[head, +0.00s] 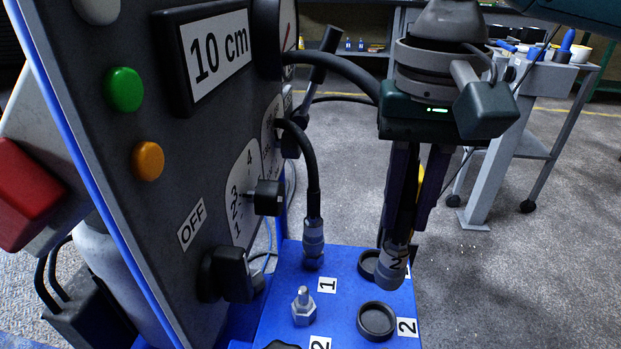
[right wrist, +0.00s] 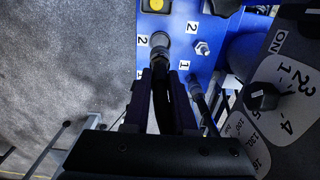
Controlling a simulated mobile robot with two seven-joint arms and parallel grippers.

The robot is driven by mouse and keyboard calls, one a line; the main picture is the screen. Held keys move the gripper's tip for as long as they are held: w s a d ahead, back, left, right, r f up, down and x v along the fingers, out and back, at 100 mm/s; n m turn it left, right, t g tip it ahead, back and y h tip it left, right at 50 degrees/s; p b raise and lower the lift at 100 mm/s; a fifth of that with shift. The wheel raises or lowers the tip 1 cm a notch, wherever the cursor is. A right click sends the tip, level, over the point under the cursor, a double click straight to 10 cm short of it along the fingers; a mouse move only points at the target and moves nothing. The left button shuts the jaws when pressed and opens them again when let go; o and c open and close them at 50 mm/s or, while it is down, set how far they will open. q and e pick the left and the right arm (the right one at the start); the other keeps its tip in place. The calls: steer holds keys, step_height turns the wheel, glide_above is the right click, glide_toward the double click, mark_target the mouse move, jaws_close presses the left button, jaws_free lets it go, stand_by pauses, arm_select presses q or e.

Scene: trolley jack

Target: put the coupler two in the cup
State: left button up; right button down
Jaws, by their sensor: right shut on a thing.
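My right gripper (head: 403,228) is shut on coupler two (head: 391,267), a grey metal coupler on a black hose. The coupler hangs tilted, its lower end over or in front of the rear black cup (head: 368,262), which it partly hides. I cannot tell whether it touches that cup. A front black cup (head: 377,321), beside a "2" label, looks empty. In the right wrist view the coupler (right wrist: 160,42) shows beyond the fingertips (right wrist: 162,75), over the blue plate near a "2" label. My left gripper is not in view.
Another hose's coupler (head: 313,244) stands on the blue plate (head: 280,285) near a "1" label. A bare metal fitting (head: 303,307) stands in front of it. The control panel (head: 170,150), with knobs and buttons, rises close on the left. Floor on the right is clear up to a grey trolley (head: 510,150).

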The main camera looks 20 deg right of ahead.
mark_target(396, 247)
step_height(396, 247, down, 6)
steer(key=shift+f+b, duration=0.1)
steer(key=shift+b, duration=0.7)
step_height(396, 247, down, 4)
steer(key=shift+f+b, duration=0.1)
steer(key=shift+b, duration=0.7)
steer(key=c, duration=0.7)
jaws_free()
steer(key=shift+f, duration=0.15)
